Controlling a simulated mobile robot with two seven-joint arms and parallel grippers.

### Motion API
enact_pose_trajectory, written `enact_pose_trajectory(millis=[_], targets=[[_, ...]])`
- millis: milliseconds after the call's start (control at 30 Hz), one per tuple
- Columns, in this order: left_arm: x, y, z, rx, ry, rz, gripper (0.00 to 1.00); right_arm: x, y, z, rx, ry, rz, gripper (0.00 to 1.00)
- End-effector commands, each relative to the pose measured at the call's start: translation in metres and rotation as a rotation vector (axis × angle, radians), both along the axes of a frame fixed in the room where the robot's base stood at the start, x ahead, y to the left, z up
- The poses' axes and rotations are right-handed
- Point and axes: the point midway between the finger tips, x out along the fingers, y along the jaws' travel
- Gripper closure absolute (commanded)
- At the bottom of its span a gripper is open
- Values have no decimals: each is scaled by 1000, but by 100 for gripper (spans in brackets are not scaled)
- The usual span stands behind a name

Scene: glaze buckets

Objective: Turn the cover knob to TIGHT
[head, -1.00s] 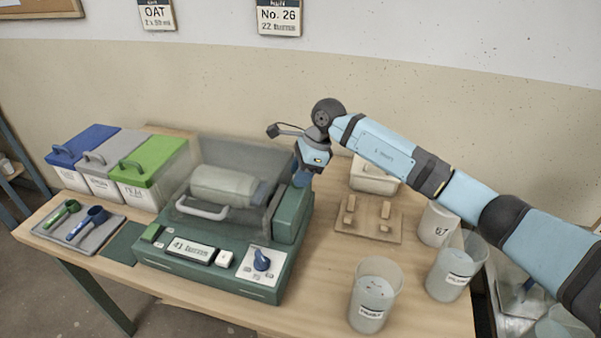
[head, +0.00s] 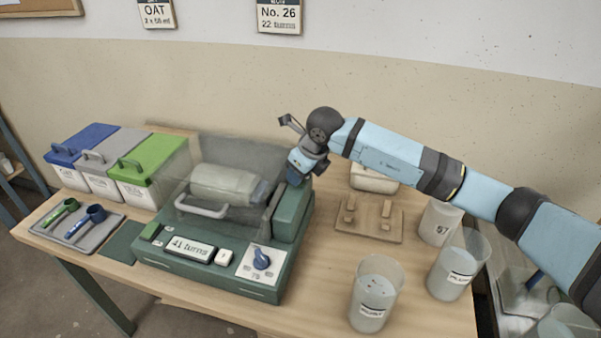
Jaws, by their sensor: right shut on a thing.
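The green machine (head: 205,263) stands on the table with a clear cover (head: 240,150) over a pale jar (head: 222,184) lying on its side. My right gripper (head: 296,174) is at the back right of the machine, above its green side housing (head: 292,214). It is shut on the cover knob, a small blue part (head: 294,178) mostly hidden by the gripper. The fingertips and the knob's marks cannot be made out. The cover has a light handle (head: 201,209) at its front and looks lowered over the jar. My left gripper is out of view.
The machine's front has a "41 turns" display (head: 190,246) and a blue dial (head: 262,258). Lidded bins (head: 150,180) and a scoop tray (head: 78,231) stand left. A wooden rack (head: 369,228) and clear buckets (head: 375,295) stand right, below my right arm.

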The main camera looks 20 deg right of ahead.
Motion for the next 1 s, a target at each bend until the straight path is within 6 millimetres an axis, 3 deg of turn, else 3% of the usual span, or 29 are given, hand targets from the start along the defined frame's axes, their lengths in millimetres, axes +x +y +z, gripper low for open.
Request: enact_pose_trajectory(millis=[400,867,900,933,1000], targets=[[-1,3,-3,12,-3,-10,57,0,1,1,0,-1,-155,88],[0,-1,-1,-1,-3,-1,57,0,1,1,-1,0,-168,88],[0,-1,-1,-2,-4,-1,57,0,1,1,-1,0,-168,62],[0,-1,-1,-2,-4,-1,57,0,1,1,-1,0,-168,55],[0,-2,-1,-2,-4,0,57,0,1,1,-1,0,-168,53]])
